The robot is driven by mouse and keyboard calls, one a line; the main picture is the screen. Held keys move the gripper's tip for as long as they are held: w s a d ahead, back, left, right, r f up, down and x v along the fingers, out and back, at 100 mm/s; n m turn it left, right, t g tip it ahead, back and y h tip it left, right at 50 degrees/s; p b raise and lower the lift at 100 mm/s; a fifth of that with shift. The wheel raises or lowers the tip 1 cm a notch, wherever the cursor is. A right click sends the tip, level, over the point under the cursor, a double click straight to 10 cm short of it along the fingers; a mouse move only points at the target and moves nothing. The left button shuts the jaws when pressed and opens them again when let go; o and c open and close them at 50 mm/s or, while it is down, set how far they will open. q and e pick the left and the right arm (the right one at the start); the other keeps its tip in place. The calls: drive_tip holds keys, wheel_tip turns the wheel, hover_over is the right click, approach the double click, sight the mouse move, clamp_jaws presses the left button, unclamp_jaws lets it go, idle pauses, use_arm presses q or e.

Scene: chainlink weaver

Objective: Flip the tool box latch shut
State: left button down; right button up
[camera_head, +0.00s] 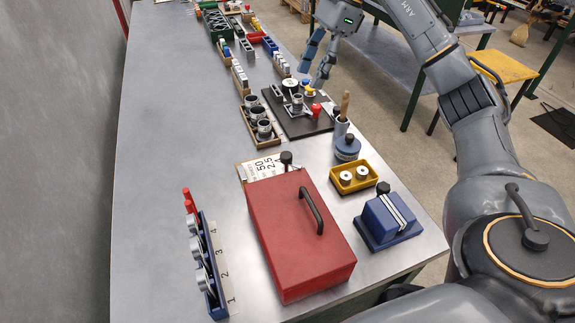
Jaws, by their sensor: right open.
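The red tool box (285,240) sits near the front end of the metal workbench, with its lid down. A black handle (311,210) stands up from the lid. I cannot make out the latch on the faces that show. My right gripper (311,76) is open and empty. It hangs fingers down over the far right side of the bench, beside the dark board, well beyond the tool box and apart from it. My left gripper is not in view.
A dark board (318,124) with small parts lies beyond the box. A numbered rack (209,265) stands left. The bench's left strip is bare.

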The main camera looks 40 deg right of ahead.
sight(287, 154)
use_arm(q)
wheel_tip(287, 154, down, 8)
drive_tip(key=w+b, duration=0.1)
drive_tip(key=b, duration=0.4)
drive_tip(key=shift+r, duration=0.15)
use_arm(e)
drive_tip(key=d+x, duration=0.1)
drive_tip(key=x, duration=1.3)
drive_tip(key=d+f+x, duration=0.1)
drive_tip(key=x, duration=0.6)
drive_tip(key=shift+s+d+f, duration=0.25)
drive_tip(key=shift+s, duration=0.05)
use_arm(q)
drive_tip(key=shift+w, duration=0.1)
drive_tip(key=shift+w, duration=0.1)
use_arm(e)
clamp_jaws()
